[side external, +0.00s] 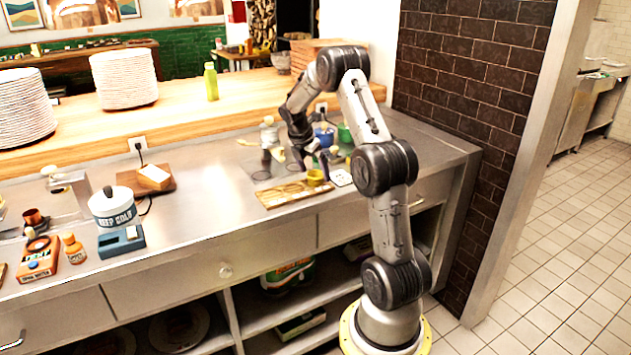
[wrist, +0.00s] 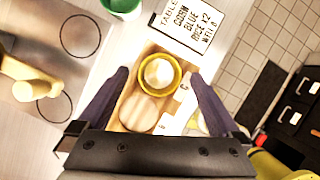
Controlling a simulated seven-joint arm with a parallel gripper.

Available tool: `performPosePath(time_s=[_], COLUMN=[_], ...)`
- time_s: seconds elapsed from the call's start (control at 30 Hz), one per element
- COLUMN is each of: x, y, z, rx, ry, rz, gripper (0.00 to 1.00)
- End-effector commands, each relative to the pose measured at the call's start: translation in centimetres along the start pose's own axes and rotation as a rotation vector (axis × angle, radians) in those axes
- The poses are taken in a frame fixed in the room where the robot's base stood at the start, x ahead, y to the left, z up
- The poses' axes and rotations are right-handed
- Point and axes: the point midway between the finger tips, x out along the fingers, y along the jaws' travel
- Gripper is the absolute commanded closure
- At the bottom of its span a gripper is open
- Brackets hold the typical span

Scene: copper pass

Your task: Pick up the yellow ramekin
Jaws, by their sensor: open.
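The yellow ramekin (side external: 315,177) stands at the right end of a wooden board (side external: 270,199) on the steel counter. In the wrist view the yellow ramekin (wrist: 159,75) shows from above as a yellow ring with a pale inside, on the far part of the board (wrist: 130,116). My gripper (wrist: 154,82) is open, with its two dark fingers on either side of the ramekin in the picture and nothing held. In the side view my gripper (side external: 312,157) is just above the ramekin. Whether the fingertips reach down to its rim I cannot tell.
A printed order card (wrist: 188,27) lies beside the board, and a green container (wrist: 121,5) is beyond it. A round pale item (wrist: 140,113) lies on the board near the ramekin.

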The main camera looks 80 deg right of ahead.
Motion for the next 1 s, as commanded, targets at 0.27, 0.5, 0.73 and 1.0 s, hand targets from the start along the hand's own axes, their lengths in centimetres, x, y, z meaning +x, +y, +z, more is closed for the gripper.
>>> performPosePath(time_s=[0.27, 0.5, 0.73, 1.0], x=[0.84, 0.80, 0.79, 0.76], y=[0.01, 0.01, 0.02, 0.03], z=[0.05, 0.04, 0.03, 0.05], rx=[0.001, 0.001, 0.001, 0.001], ry=[-0.001, -0.001, -0.001, -0.001], rz=[0.001, 0.001, 0.001, 0.002], gripper=[0.00, 0.31, 0.72, 0.91])
